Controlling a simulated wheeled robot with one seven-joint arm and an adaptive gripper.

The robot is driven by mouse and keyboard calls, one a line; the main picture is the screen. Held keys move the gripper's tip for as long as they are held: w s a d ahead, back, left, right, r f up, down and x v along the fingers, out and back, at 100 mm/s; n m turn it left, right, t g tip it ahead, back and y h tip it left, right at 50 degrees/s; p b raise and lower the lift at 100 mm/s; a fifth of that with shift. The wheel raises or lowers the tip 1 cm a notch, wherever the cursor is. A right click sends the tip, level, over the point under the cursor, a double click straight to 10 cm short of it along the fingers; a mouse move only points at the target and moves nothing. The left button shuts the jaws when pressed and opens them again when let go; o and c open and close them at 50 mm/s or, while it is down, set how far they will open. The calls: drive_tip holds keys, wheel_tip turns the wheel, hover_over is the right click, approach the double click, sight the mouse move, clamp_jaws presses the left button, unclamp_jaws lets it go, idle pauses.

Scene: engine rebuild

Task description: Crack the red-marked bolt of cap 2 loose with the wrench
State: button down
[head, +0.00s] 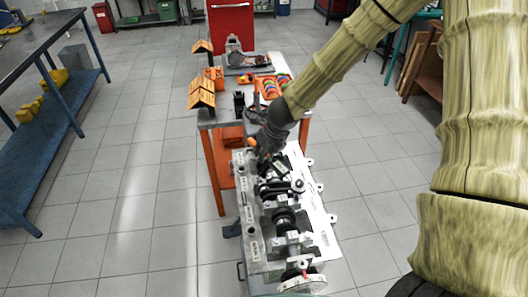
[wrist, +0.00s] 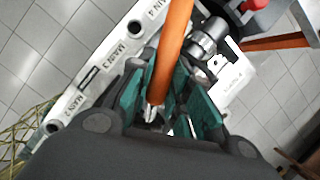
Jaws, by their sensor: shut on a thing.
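My gripper (wrist: 166,108) is shut on an orange-handled tool (wrist: 175,45), which looks like the wrench. Its handle runs up and away between the green finger pads, and a metal end shows low between them. In the head view my gripper (head: 262,142) is over the far end of the engine block (head: 248,215), with a bit of orange beside it. In the wrist view the block (wrist: 100,62) carries labels MAIN 2, MAIN 3 and MAIN 4. My gripper is beside the MAIN 2 and MAIN 3 labels. The red-marked bolt is not discernible; my gripper may hide it.
The crankshaft (head: 284,218) and bearing caps run along the block. A blue bench (head: 50,135) stands left. Open tiled floor lies on both sides.

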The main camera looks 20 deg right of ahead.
drive_tip(key=shift+f+b, duration=0.75)
drive_tip(key=shift+f, duration=0.15)
idle(1.2)
drive_tip(key=shift+a, duration=0.15)
drive_tip(key=shift+s+a+n+p, duration=0.1)
drive_tip(key=shift+a+n+p, duration=0.2)
drive_tip(key=shift+s+a+n+y+p, duration=0.3)
drive_tip(key=shift+a+n+p, duration=0.1)
drive_tip(key=shift+a, duration=0.25)
idle(0.5)
drive_tip(key=shift+a+n, duration=0.3)
drive_tip(key=shift+s+a+p, duration=0.25)
drive_tip(key=shift+a+p, duration=0.05)
drive_tip(key=shift+a, duration=0.05)
idle(0.3)
drive_tip(key=shift+s+a+n+y+p, duration=0.3)
drive_tip(key=shift+a+n+p, duration=0.05)
drive_tip(key=shift+a+n, duration=0.25)
